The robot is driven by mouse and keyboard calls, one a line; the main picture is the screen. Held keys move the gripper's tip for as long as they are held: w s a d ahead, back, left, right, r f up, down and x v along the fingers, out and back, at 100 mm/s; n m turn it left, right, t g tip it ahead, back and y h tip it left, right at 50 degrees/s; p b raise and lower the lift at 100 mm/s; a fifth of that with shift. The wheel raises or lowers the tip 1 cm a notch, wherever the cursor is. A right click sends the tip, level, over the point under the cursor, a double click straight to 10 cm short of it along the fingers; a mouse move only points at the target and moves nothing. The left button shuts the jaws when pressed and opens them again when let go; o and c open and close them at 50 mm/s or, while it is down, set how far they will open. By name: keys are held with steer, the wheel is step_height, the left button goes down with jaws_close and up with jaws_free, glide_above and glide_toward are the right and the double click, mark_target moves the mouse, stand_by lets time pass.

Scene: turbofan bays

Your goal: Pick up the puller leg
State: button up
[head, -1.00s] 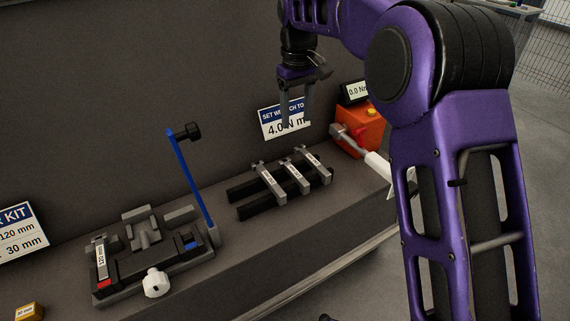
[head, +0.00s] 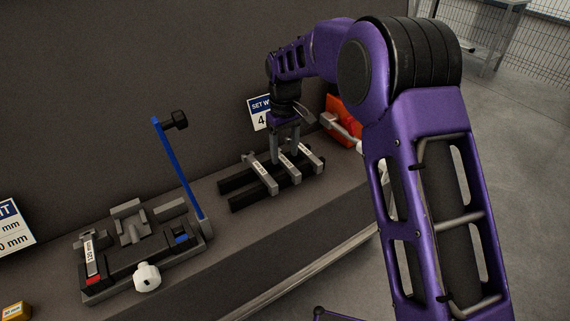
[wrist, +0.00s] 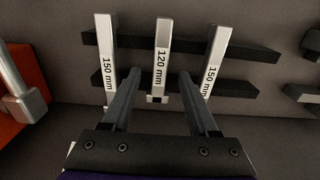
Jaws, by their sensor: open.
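Three grey metal puller legs lie side by side across two black rails (head: 239,201) on the bench. In the wrist view the left leg (wrist: 105,65) and the right leg (wrist: 215,58) read 150 mm, and the middle leg (wrist: 162,40) reads 120 mm. My gripper (wrist: 158,76) is open and empty, with one finger on each side of the middle leg as seen from the wrist. In the head view my gripper (head: 285,157) points down over the legs. Whether the fingers touch the leg or hang above it, I cannot tell.
A dark fixture (head: 135,245) with a white knob (head: 147,277) and a blue upright bar (head: 177,165) stands to the left. An orange box (head: 345,112) and a grey-headed tool (head: 340,125) are at the right. A sign (head: 260,113) stands behind the legs.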

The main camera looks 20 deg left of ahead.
mark_target(285, 160)
step_height(285, 160, down, 4)
steer(key=shift+r, duration=0.25)
steer(key=shift+c, duration=0.2)
jaws_close()
steer(key=shift+r, duration=0.1)
stand_by(1.0)
